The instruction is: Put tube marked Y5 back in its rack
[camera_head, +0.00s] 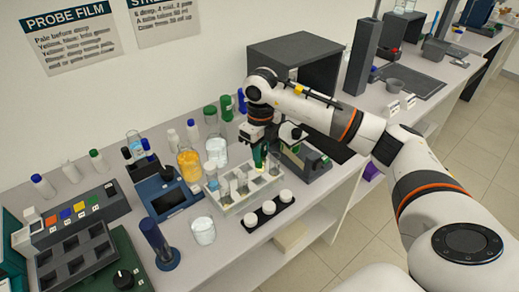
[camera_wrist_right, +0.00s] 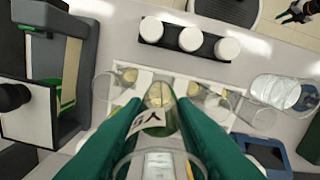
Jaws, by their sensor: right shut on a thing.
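My right gripper (camera_head: 259,158) is over the back right part of a white tube rack (camera_head: 233,207). In the right wrist view its green fingers (camera_wrist_right: 155,125) are shut on a clear tube with a white label reading Y5 (camera_wrist_right: 150,118). The tube points down toward the rack; whether its lower end is inside a hole I cannot tell. Other clear tubes (camera_head: 224,188) stand in the rack, close on both sides of the held one. A dark jaw-like shape (camera_wrist_right: 298,11) in the corner of the right wrist view is probably my left gripper, too small to read.
A black strip with three white-capped jars (camera_head: 269,207) lies in front of the rack. A grey device (camera_head: 312,165) stands close on the right. A beaker (camera_head: 203,231) and a blue device (camera_head: 168,197) are on the left. Bottles and an orange-filled flask (camera_head: 189,163) stand behind.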

